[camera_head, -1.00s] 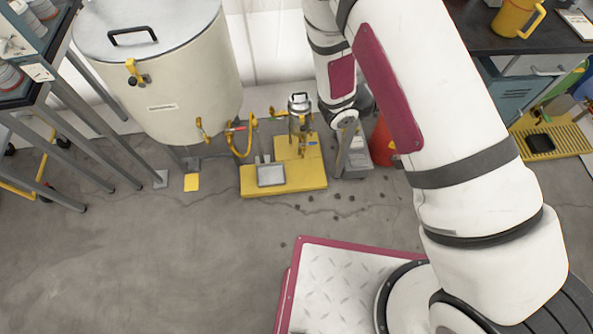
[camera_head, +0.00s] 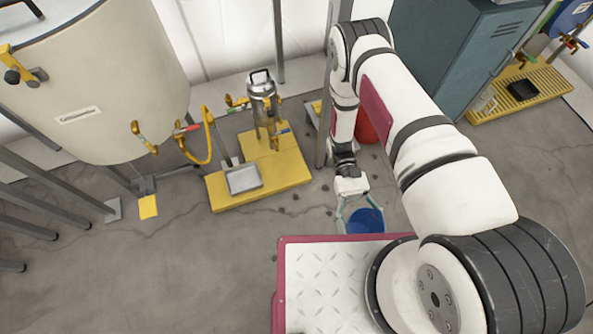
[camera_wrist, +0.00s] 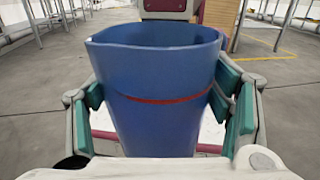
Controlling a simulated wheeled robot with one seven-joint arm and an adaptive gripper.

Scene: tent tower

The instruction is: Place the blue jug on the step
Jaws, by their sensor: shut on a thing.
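The blue jug (camera_head: 366,222) is in my gripper (camera_head: 361,205), just beyond the edge of my base in the head view. In the wrist view the jug (camera_wrist: 155,75) stands upright, with its open rim up and a red line around its wall. My gripper's green-padded fingers (camera_wrist: 160,100) press on it from both sides. I cannot tell how high its bottom is above the floor. I cannot tell for sure which thing is the step; a low yellow platform (camera_head: 222,197) lies on the floor left of the jug.
A metal pump-like vessel (camera_head: 263,95) and a grey tray (camera_head: 243,179) are on the yellow platform. A large cream tank (camera_head: 100,85) stands at the left. A red container (camera_head: 367,126) is behind my arm. A yellow slatted platform (camera_head: 490,108) lies at the right. The floor at front left is clear.

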